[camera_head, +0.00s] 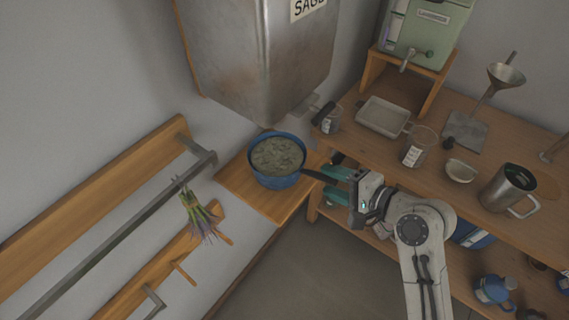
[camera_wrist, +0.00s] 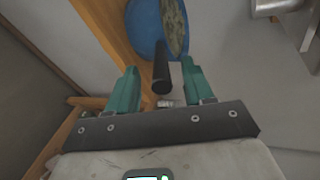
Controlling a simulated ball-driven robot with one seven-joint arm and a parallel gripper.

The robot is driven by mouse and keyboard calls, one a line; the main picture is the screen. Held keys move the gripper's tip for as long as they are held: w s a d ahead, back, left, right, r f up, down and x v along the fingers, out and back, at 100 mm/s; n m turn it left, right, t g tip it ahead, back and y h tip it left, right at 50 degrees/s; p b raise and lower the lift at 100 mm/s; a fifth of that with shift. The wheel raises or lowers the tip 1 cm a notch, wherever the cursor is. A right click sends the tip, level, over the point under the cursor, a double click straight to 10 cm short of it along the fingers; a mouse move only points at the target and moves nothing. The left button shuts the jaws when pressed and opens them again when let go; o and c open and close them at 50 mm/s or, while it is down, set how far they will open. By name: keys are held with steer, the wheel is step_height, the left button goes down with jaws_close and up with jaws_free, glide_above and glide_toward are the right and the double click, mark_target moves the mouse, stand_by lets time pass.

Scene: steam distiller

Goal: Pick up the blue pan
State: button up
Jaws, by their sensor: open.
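The blue pan (camera_head: 277,181) stands on a small wooden shelf under the metal tank, filled with greyish-green plant matter. Its black handle (camera_head: 318,176) points right toward my gripper (camera_head: 338,180). In the wrist view the pan (camera_wrist: 146,32) is at the top, with its handle (camera_wrist: 161,76) reaching down between the two green fingers. My gripper (camera_wrist: 163,88) is open, with a finger on each side of the handle and a visible gap to each. Whether the fingers are level with the handle in height is hard to tell.
The metal tank (camera_head: 262,50) hangs just above and behind the pan. On the right, a wooden bench (camera_head: 440,190) holds glass jars, a tray (camera_head: 383,116) and a steel mug (camera_head: 508,190). A lavender bunch (camera_head: 200,215) hangs at the left wall rack.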

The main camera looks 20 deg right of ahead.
mark_target(303, 170)
steer(key=p+x, duration=0.1)
steer(key=x, duration=0.4)
steer(key=shift+a, duration=0.15)
jaws_close()
stand_by(0.6)
